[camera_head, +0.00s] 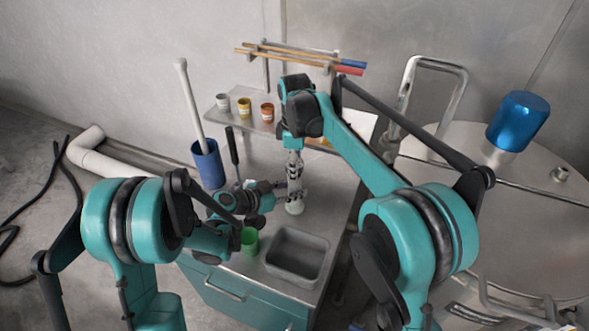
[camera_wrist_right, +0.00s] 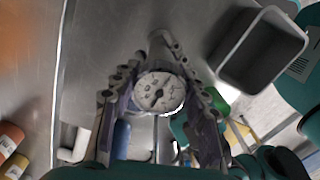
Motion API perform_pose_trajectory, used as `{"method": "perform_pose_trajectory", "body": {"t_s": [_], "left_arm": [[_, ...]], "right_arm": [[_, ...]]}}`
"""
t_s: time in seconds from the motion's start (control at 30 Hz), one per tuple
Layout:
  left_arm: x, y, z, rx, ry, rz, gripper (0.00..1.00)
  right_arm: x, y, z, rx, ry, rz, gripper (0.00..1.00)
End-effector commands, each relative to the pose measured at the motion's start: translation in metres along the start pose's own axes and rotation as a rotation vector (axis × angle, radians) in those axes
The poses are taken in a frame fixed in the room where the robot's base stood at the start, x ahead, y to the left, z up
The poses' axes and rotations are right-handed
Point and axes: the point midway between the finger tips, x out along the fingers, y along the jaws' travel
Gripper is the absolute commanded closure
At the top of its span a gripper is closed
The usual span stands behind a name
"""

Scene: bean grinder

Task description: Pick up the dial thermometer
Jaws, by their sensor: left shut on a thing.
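The dial thermometer (camera_wrist_right: 158,92) shows in the right wrist view as a round white face with a dark pointer. It sits between the two fingers of my right gripper (camera_wrist_right: 155,62), which stand apart on either side of it. I cannot see whether they touch it. In the head view my right gripper (camera_head: 295,182) points down over the steel table. My left gripper (camera_head: 273,190) reaches in from the left, close beside the right fingers. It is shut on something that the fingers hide. A pale round piece (camera_head: 295,208) shows just below the right fingers.
A grey tray (camera_head: 297,258) and a green cup (camera_head: 249,241) stand near the table's front. A blue holder (camera_head: 207,165) is at the left. A raised shelf (camera_head: 236,117) with small cups is behind. A large steel vessel (camera_head: 490,190) stands to the right.

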Motion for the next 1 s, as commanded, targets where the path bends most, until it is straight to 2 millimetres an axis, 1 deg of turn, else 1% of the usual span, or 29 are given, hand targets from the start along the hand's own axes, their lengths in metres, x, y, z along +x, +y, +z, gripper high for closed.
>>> {"method": "perform_pose_trajectory", "body": {"t_s": [0.23,0.37,0.47,0.7,0.8,0.9,1.0], "left_arm": [[0.000,0.000,0.000,0.000,0.000,0.000,1.00],[0.000,0.000,0.000,0.000,0.000,0.000,1.00],[0.000,0.000,0.000,0.000,-0.001,0.000,1.00],[0.000,0.000,0.000,0.000,-0.001,0.000,1.00],[0.000,0.000,0.000,0.000,-0.001,0.000,1.00],[0.000,0.000,0.000,0.000,-0.001,0.000,1.00],[0.000,0.000,0.000,0.000,-0.001,0.000,1.00]], "right_arm": [[-0.002,0.000,0.000,0.000,0.000,0.000,0.87],[-0.015,0.000,0.000,0.000,0.000,0.000,0.87],[-0.035,0.000,0.000,0.000,0.000,0.000,0.87],[-0.105,0.000,0.000,0.000,0.000,0.000,0.87],[-0.131,0.000,0.000,0.000,0.000,0.000,0.87],[-0.151,0.000,0.000,0.000,0.000,0.000,0.87],[-0.165,0.001,0.000,0.000,0.000,0.000,0.87]]}}
